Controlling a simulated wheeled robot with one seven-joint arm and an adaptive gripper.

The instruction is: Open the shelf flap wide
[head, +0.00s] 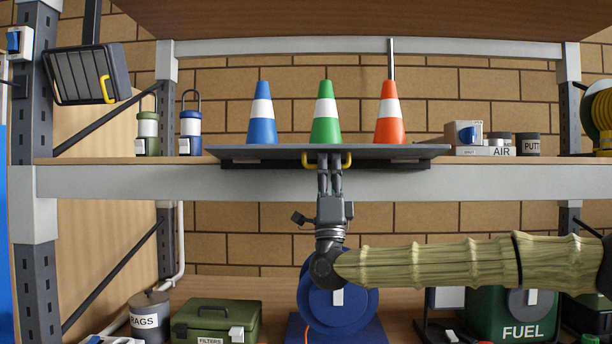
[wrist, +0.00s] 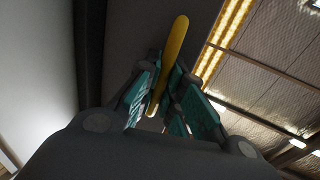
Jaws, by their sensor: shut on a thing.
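The shelf flap (head: 240,153) is a dark grey panel at the front of the middle shelf. It shows as a thin, nearly level slab, with a little of its upper face in sight. Its yellow handle (head: 346,160) is on the front edge at the middle. My gripper (head: 329,162) points up from below and is shut on the handle. In the wrist view the yellow handle (wrist: 172,60) runs between the teal finger pads, with a dark panel behind it.
Blue (head: 262,118), green (head: 325,118) and orange (head: 389,118) cones stand just behind the flap. Two lanterns (head: 190,130) stand left; small boxes and tins (head: 483,150) stand right. A blue reel (head: 338,300) is below my wrist.

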